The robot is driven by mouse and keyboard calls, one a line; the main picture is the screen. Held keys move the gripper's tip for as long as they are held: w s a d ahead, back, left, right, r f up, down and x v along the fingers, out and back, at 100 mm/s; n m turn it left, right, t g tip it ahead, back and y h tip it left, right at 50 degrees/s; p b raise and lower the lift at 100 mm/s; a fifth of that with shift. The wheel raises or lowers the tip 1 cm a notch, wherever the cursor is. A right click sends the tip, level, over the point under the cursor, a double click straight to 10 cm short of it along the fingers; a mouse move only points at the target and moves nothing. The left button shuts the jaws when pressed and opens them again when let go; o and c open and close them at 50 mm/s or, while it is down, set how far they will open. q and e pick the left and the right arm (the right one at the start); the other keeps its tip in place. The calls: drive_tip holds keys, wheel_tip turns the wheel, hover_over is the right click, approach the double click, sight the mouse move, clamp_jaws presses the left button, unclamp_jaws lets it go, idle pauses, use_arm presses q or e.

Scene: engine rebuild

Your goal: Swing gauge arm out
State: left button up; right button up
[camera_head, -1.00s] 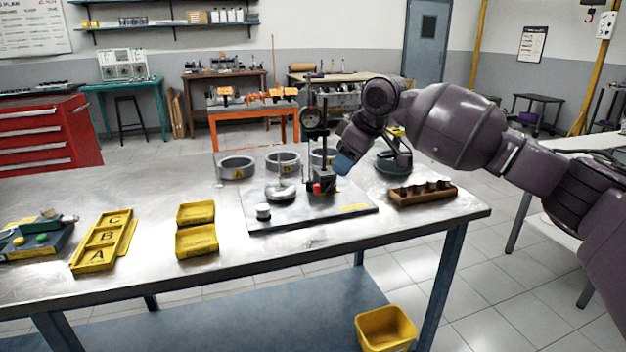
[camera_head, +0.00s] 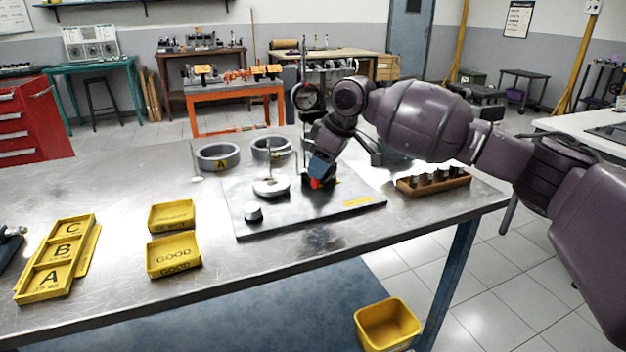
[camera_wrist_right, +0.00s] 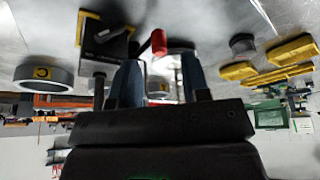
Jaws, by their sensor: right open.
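The dial gauge (camera_head: 305,95) stands on a dark post above the grey base plate (camera_head: 330,215). A red knob (camera_head: 315,183) sits low at the post's black block, and it also shows in the wrist view (camera_wrist_right: 158,42). My right gripper (camera_head: 320,177) has its blue fingers right by the red knob. In the wrist view the gripper (camera_wrist_right: 160,70) is open, with the knob just beyond and between the two fingertips. I cannot tell whether they touch it. The arm hides part of the post and block. My left gripper is not in view.
On the plate are a round disc piece (camera_head: 271,186) and a small metal cylinder (camera_head: 254,213). Grey rings (camera_head: 217,157) stand behind. A wooden holder (camera_head: 433,183) is at right. Yellow trays (camera_head: 174,257) and a lettered tray (camera_head: 57,258) lie at left.

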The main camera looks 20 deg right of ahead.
drive_tip(key=x, duration=0.4)
drive_tip(key=shift+b, duration=0.4)
